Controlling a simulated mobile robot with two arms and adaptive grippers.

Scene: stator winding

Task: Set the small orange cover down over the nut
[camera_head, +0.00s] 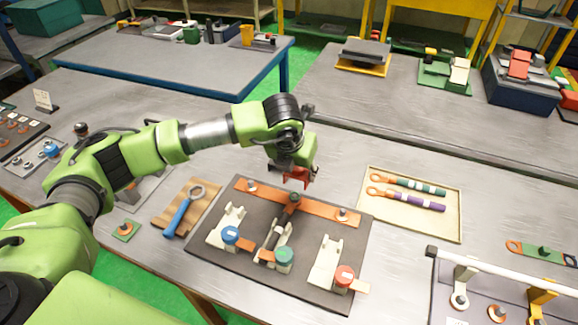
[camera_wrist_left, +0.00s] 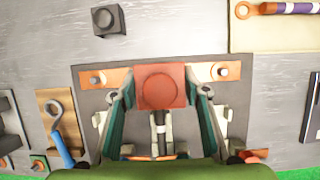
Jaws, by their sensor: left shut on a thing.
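My left gripper (camera_head: 297,172) hangs above the dark board (camera_head: 205,250), near the middle of its orange bar (camera_head: 320,206). In the left wrist view its two teal fingers (camera_wrist_left: 163,95) are shut on the small orange cover (camera_wrist_left: 162,88), a reddish square block with a round mark. Below the gripper, a dark greenish piece (camera_head: 294,198) stands at the bar's middle; I cannot tell for sure that it is the nut. The cover hides this spot in the wrist view. Bolt-like pieces sit at the bar's left end (camera_head: 251,186) and right end (camera_head: 342,212). My right gripper is not in view.
White brackets with blue (camera_head: 230,234), green (camera_head: 284,256) and red (camera_head: 344,275) round pieces stand on the board's near half. A blue-handled wrench (camera_head: 182,212) lies left. A tray (camera_head: 410,222) with two tools lies right. A white-railed rack (camera_head: 500,268) stands at the near right.

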